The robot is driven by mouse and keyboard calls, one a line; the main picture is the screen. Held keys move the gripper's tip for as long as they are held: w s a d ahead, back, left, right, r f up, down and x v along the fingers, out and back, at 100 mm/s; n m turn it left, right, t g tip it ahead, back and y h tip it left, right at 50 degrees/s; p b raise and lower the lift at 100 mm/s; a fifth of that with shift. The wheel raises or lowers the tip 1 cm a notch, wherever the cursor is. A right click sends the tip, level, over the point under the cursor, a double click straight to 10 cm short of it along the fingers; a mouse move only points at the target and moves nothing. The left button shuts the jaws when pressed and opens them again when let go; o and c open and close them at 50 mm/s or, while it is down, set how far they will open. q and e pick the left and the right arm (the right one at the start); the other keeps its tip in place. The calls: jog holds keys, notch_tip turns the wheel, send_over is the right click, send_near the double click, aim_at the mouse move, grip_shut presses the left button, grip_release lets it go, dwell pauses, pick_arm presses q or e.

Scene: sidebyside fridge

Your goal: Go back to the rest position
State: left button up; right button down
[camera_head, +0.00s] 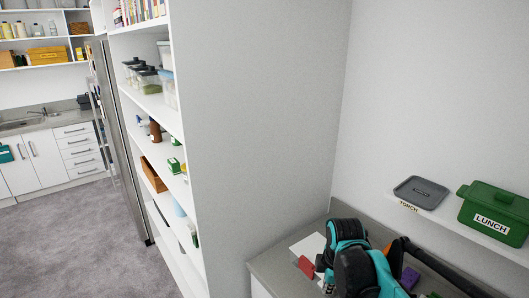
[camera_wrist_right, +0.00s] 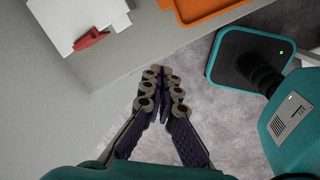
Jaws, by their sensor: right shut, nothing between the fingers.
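My right gripper (camera_wrist_right: 161,80) shows in the right wrist view with its fingers together at the tips and nothing between them. It hangs over the grey carpet, just off the edge of a grey surface. In the head view, my teal and black right arm is at the lower right, in front of the grey counter (camera_head: 262,268); its fingertips cannot be made out there. My left gripper is not in view.
A red item (camera_head: 306,267) lies on a white item (camera_head: 301,247) on the counter. An orange tray (camera_wrist_right: 200,22) is near the gripper. A green LUNCH box (camera_head: 497,212) stands on a wall shelf. Tall white shelving (camera_head: 250,130) rises at centre. Carpet is free at left.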

jog(key=s+f+m+t+b, duration=0.4)
jog(key=s+f+m+b, duration=0.5)
jog(key=s+m, duration=0.6)
jog(key=shift+d+f+m+t, duration=0.3)
jog(key=shift+f+m, duration=0.6)
jog(key=shift+f, duration=0.1)
